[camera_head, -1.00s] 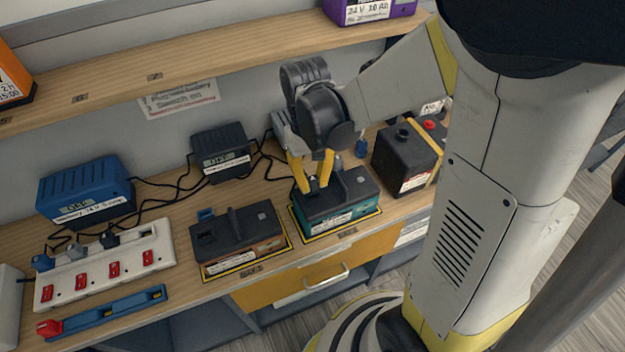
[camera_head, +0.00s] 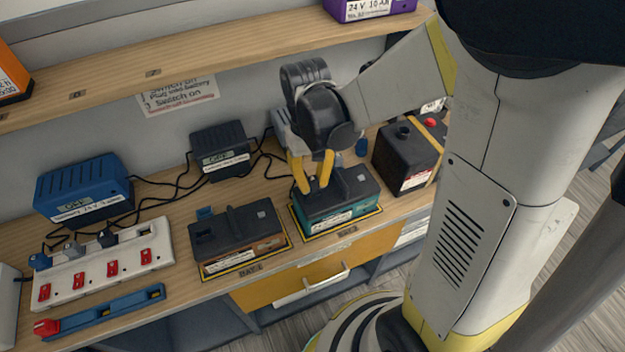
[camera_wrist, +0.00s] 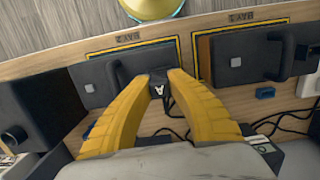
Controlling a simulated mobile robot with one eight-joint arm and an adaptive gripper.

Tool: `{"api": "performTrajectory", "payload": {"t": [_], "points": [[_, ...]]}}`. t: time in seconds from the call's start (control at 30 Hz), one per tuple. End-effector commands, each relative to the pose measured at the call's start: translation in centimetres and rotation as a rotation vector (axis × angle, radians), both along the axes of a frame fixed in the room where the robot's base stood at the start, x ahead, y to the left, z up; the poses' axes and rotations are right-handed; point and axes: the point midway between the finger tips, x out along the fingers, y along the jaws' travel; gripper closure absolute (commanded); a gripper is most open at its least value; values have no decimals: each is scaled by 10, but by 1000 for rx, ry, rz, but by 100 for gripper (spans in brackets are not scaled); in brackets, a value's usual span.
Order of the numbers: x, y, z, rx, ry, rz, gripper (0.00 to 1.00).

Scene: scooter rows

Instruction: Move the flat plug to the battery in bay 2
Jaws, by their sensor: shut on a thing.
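The battery in bay 2 (camera_head: 345,210) has a dark top and a teal side, and stands in a yellow-edged outline. It also shows at the left in the wrist view (camera_wrist: 95,88). My gripper (camera_head: 314,190) is over the rear left part of this battery, pointing down. In the wrist view my gripper (camera_wrist: 158,76) is shut on a small black plug (camera_wrist: 160,90) with a pale mark. The plug is at the battery's edge; I cannot tell whether it is seated. In the head view the fingers mostly hide it.
The bay 1 battery (camera_head: 240,235) stands to the left. Behind are a black charger (camera_head: 220,150) and blue charger (camera_head: 82,188) with loose cables. A black box (camera_head: 405,158) stands close on the right. A shelf (camera_head: 200,60) runs above; a power strip (camera_head: 100,270) lies far left.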

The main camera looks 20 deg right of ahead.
Motion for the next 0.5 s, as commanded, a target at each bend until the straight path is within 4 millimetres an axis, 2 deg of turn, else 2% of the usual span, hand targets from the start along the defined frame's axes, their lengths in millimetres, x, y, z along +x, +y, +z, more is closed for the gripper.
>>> {"api": "performTrajectory", "payload": {"t": [0.5], "points": [[0, 0, -11, 0, 0, 0, 100]]}}
